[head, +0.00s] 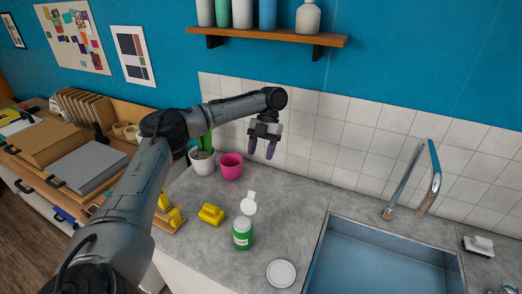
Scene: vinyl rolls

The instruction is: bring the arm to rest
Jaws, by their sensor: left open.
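My left arm (140,190) comes in from the lower left and bends over the grey counter. My left gripper (262,152) is open and empty, pointing down in front of the white wall tiles. It hangs in the air above the back of the counter, to the right of a pink pot (231,167). My right gripper is not in view.
A sink (380,262) with a tall tap (433,170) is right. A wooden shelf (265,36) holds several bottles.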

